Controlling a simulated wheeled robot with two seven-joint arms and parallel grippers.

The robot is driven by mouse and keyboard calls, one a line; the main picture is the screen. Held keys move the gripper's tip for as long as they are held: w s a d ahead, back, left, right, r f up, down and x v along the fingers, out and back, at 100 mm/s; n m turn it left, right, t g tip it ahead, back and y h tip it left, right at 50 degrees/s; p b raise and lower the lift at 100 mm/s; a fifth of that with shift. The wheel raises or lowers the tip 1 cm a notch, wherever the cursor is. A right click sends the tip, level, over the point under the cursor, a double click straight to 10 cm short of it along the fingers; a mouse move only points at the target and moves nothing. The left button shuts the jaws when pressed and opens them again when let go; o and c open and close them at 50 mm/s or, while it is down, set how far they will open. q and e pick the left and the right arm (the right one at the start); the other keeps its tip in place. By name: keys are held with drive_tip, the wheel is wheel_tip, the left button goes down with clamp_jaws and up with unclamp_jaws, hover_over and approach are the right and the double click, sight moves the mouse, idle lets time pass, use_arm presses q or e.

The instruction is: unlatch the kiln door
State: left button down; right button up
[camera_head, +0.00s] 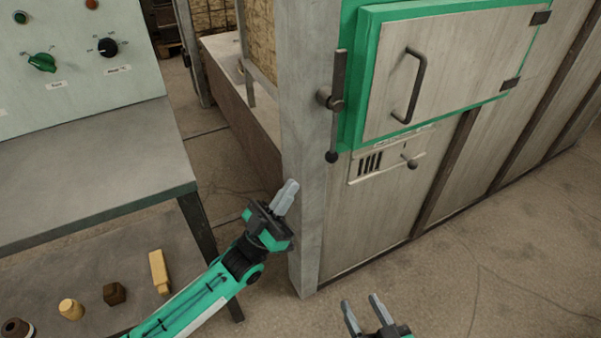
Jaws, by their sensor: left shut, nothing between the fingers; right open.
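The kiln door (456,70) is a grey metal panel in a green frame at the upper right, and it looks shut. A dark bar handle (416,85) is fixed on its face. At its left edge, a dark latch lever (337,105) with a ball end stands about upright on a pivot. My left gripper (286,196) is shut and empty, below and to the left of the lever, in front of the kiln's corner post and apart from the lever. My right gripper (363,312) is open and empty at the bottom, well below the door.
A small vented panel (388,158) with a knob sits below the door. A control panel (75,50) with knobs stands over a grey table (90,170) at the left. Several small objects, including a yellow block (159,271), lie on a lower shelf. The floor at the right is clear.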

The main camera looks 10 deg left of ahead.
use_arm(q)
drive_tip(key=v, duration=0.3)
drive_tip(key=shift+s+a+f, duration=0.1)
drive_tip(key=shift+s+a, duration=0.15)
